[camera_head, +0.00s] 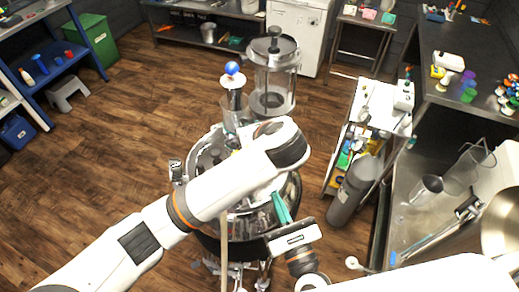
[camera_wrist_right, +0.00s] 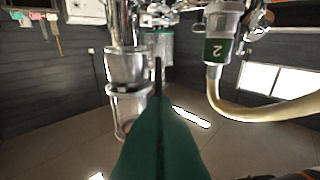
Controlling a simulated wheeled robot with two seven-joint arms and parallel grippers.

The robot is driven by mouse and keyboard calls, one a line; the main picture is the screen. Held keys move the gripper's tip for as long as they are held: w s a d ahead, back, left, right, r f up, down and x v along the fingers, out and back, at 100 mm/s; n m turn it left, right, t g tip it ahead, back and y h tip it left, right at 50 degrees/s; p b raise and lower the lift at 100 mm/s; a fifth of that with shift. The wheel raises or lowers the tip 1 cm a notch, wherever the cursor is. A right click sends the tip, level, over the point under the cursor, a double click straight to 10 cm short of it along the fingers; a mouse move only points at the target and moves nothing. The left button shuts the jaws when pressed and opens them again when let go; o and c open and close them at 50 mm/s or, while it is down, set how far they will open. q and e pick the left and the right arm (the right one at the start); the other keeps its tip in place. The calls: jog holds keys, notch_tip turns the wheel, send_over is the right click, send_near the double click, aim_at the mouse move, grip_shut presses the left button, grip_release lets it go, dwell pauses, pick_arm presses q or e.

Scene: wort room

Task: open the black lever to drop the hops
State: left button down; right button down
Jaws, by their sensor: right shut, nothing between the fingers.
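My right gripper (camera_head: 281,206) has teal fingers and sits at the right side of the steel kettle (camera_head: 250,225), in the middle of the head view. In the right wrist view its fingers (camera_wrist_right: 160,108) are shut together with nothing between them. A thin dark upright bar (camera_wrist_right: 158,76) shows just beyond the fingertips; it may be the black lever, and I cannot tell whether they touch. A clear cylinder with a dark-knobbed lid (camera_head: 273,88) stands behind the kettle.
A hose fitting marked 2 (camera_wrist_right: 220,50) with a pale hose is right of the fingers, and a clear glass fitting (camera_wrist_right: 127,68) is left. A white cart (camera_head: 385,105), a grey gas cylinder (camera_head: 352,190) and a steel bench stand at right. Wooden floor is free at left.

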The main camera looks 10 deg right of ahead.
pick_arm(q)
jog(key=shift+f, duration=0.1)
pick_arm(e)
jog(key=r+x, duration=0.3)
jog(key=x, duration=0.9)
